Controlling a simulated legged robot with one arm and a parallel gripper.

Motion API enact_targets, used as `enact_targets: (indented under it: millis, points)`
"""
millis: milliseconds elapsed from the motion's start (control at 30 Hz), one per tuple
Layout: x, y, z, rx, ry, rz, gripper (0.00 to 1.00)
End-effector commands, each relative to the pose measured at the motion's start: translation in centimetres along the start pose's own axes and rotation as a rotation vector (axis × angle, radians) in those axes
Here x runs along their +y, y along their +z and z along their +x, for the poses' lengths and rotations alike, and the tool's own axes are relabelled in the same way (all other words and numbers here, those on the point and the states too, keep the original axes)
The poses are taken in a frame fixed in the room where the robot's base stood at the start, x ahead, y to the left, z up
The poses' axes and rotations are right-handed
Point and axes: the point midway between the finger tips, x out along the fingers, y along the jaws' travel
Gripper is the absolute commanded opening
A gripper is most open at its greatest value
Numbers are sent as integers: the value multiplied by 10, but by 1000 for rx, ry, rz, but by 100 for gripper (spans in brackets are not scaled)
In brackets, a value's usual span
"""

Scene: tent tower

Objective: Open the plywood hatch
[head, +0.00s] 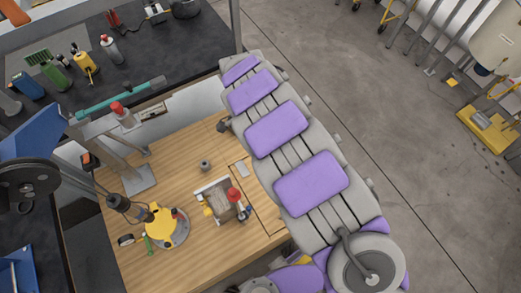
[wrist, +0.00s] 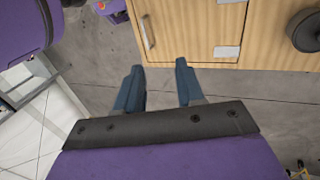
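The plywood hatch (wrist: 186,30) is a pale wood panel at the top of the wrist view. It looks closed, flush with the wood around it. A slim metal handle (wrist: 147,32) is on its left part, and a metal plate (wrist: 227,52) sits at its lower right corner. In the head view, part of the hatch (head: 262,197) shows beside my purple-padded body, which hides the rest. My gripper (wrist: 159,76) is open and empty, its two blue-grey fingers apart below the hatch's lower edge and handle. My gripper is not visible in the head view.
The wooden bench top (head: 140,240) carries a metal vise-like fixture (head: 222,200), a yellow-topped device (head: 163,226) and a small grey knob (head: 205,165). A dark round object (wrist: 306,30) is right of the hatch. Concrete floor (head: 400,150) is open at right.

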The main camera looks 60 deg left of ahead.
Motion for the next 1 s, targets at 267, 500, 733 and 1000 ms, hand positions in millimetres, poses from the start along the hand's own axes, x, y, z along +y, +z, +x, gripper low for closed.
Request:
enact_targets:
  millis: [267, 500, 733, 1000]
  points:
    - [27, 8, 6, 2, 4, 2, 38]
    - [38, 12, 8, 1, 3, 2, 38]
    - [39, 12, 9, 1, 2, 2, 38]
    - [38, 12, 9, 1, 2, 2, 38]
